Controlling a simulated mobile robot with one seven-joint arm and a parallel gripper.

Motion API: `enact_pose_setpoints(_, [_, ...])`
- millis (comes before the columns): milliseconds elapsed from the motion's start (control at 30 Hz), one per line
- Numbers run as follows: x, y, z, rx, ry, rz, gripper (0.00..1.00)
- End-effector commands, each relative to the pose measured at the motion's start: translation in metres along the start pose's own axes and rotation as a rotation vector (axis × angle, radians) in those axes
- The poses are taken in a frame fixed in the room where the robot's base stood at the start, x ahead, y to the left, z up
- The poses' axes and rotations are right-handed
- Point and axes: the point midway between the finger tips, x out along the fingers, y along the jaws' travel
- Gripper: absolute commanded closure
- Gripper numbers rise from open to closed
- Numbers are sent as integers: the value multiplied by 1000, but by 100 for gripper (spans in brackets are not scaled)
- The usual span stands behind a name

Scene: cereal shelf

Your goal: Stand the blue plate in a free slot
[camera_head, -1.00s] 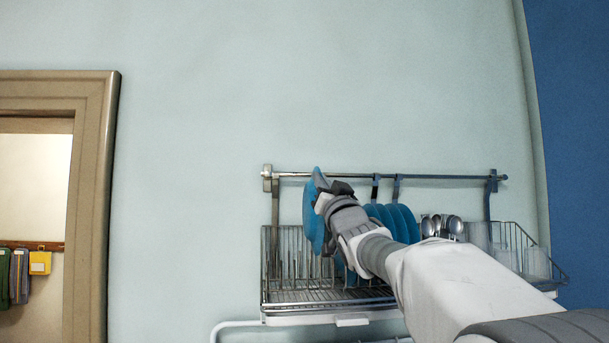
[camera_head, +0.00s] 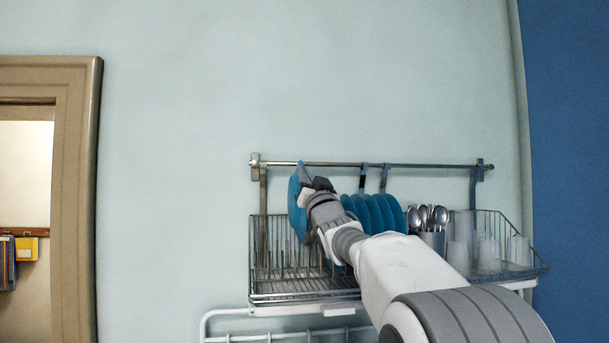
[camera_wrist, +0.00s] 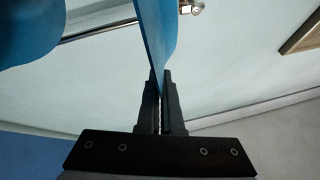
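The blue plate (camera_head: 297,203) is held upright, edge-on, above the left part of the wire dish rack (camera_head: 307,288). My gripper (camera_wrist: 161,76) is shut on the plate's edge; the plate rises between the two black fingers in the wrist view (camera_wrist: 157,35). In the head view my gripper (camera_head: 310,187) is just right of the plate and hides part of it. Empty wire slots (camera_head: 268,240) show to the left of and below the plate. Whether the plate's lower edge touches the wires cannot be told.
Several other blue plates (camera_head: 378,212) stand in the rack to the right of my gripper. Cutlery in a holder (camera_head: 431,218) and clear glasses (camera_head: 488,252) stand further right. A rail (camera_head: 420,166) runs along the wall above the rack. A white pipe-like frame (camera_head: 215,314) is below.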

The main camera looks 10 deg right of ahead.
Motion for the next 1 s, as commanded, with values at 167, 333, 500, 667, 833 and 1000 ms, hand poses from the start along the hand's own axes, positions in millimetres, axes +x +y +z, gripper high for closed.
enact_pose_setpoints(167, [0,-1,-2,0,4,-2,100])
enact_pose_setpoints(333, [-2,0,1,0,4,-1,100])
enact_pose_setpoints(500, [-6,1,7,0,4,-1,100])
enact_pose_setpoints(667, [-9,3,13,0,4,-1,100])
enact_pose_setpoints(833, [-12,4,17,0,4,-1,100])
enact_pose_setpoints(1000, [-13,4,18,0,4,-1,100])
